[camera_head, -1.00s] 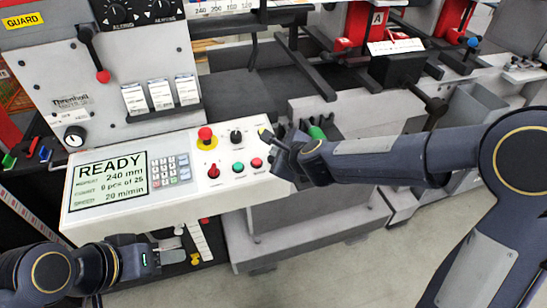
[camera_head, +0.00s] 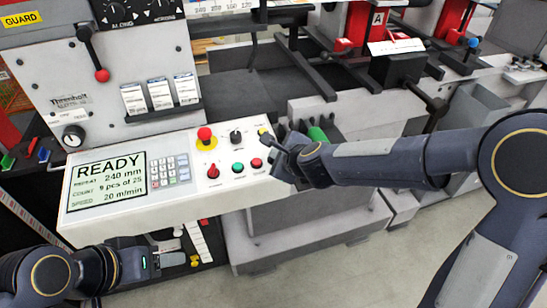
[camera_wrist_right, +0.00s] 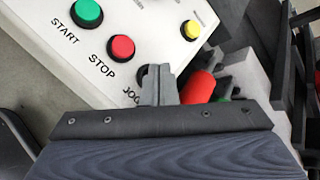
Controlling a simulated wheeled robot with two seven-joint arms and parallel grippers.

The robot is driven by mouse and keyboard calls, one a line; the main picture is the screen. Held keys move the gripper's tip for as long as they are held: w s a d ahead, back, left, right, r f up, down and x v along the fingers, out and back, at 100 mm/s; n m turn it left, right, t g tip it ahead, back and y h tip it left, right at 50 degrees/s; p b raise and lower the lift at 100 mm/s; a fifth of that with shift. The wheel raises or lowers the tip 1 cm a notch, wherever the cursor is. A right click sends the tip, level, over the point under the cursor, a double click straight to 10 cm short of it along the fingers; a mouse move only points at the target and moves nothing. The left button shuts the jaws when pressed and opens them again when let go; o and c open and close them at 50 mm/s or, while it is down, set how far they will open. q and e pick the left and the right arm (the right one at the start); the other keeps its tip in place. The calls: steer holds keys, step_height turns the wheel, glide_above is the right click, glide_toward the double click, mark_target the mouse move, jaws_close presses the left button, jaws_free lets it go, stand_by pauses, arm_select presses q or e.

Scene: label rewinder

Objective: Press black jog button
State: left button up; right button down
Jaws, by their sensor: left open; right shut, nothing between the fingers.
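The black jog button (camera_wrist_right: 144,74) shows in the right wrist view as a dark disc edge above the JOG label (camera_wrist_right: 131,97). It is partly hidden behind my right gripper's fingers (camera_wrist_right: 160,82). The fingers are shut, empty, and over or right at the button; I cannot tell whether they touch it. In the head view my right gripper (camera_head: 272,146) is at the right end of the white control panel (camera_head: 130,220) and hides the button. My left gripper (camera_head: 150,263) is open and empty, low at the left, below the panel's front edge.
Beside the jog button are the red stop button (camera_head: 256,163), green start button (camera_head: 238,168) and yellow button (camera_wrist_right: 191,29). A red emergency stop (camera_head: 204,134) and two knobs are further left. The display (camera_head: 108,182) reads READY. A red-handled part (camera_wrist_right: 198,87) lies right of the fingers.

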steer(key=shift+f, duration=0.2)
stand_by(0.4)
steer(key=shift+s+r+p, duration=0.1)
steer(key=shift+r+p, duration=0.6)
steer(key=shift+r, duration=0.2)
steer(key=shift+r, duration=0.1)
steer(key=r+p, duration=0.4)
steer(key=shift+s+d+r+p, duration=0.15)
steer(key=shift+s+r+p, duration=0.15)
steer(key=shift+s+r, duration=0.1)
stand_by(1.6)
